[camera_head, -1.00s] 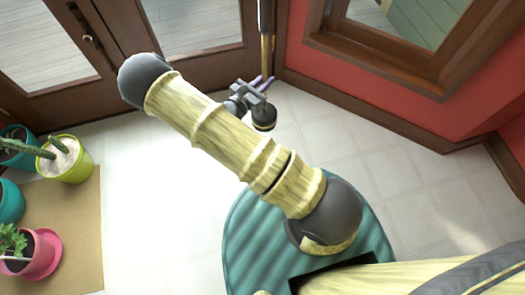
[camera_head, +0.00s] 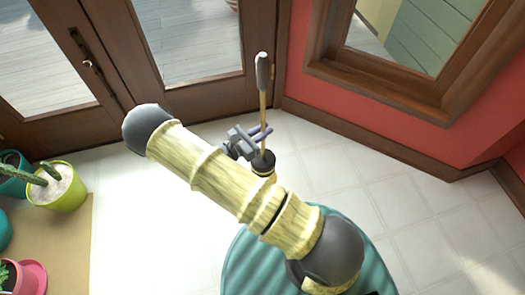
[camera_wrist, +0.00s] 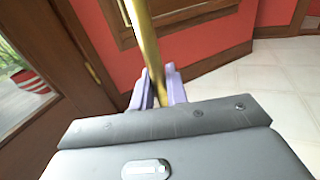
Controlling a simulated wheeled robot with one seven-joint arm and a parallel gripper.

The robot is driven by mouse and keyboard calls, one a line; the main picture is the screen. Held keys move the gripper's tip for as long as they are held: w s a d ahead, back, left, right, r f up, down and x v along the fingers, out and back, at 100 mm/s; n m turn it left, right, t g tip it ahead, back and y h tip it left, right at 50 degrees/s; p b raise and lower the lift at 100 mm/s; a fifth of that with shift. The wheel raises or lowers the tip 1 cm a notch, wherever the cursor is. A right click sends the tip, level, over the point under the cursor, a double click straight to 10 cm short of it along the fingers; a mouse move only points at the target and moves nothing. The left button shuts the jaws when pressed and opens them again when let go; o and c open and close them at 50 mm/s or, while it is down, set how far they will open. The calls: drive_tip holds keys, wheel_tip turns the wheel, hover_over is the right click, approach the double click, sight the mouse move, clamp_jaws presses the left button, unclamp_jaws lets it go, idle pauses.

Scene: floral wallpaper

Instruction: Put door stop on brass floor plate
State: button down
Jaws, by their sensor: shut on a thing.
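The door stop is a tall brass rod (camera_head: 263,112) with a dark handle on top and a dark round base (camera_head: 264,163) with a brass band. It stands roughly upright near the corner between the glass doors and the red wall. My gripper (camera_head: 262,133) is shut on the rod, low down, just above the base. In the wrist view the purple fingers (camera_wrist: 160,90) sit on both sides of the brass rod (camera_wrist: 143,35). I cannot tell whether the base touches the floor. I cannot make out the brass floor plate in either view.
Brown glass doors (camera_head: 110,110) and a red wall with a framed window (camera_head: 400,45) close off the back. Potted plants (camera_head: 58,187) stand on a tan mat (camera_head: 70,240) at left. Pale tiled floor (camera_head: 400,180) is clear at right.

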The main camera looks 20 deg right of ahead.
sight(263, 146)
wheel_tip(263, 146, down, 5)
drive_tip(key=b, duration=0.3)
drive_tip(key=shift+d, duration=0.1)
drive_tip(key=shift+f+b, duration=0.4)
drive_tip(key=shift+f, duration=0.1)
drive_tip(key=shift+f+b, duration=0.95)
drive_tip(key=shift+f, duration=0.5)
drive_tip(key=c, duration=1.4)
unclamp_jaws()
drive_tip(key=shift+f, duration=0.1)
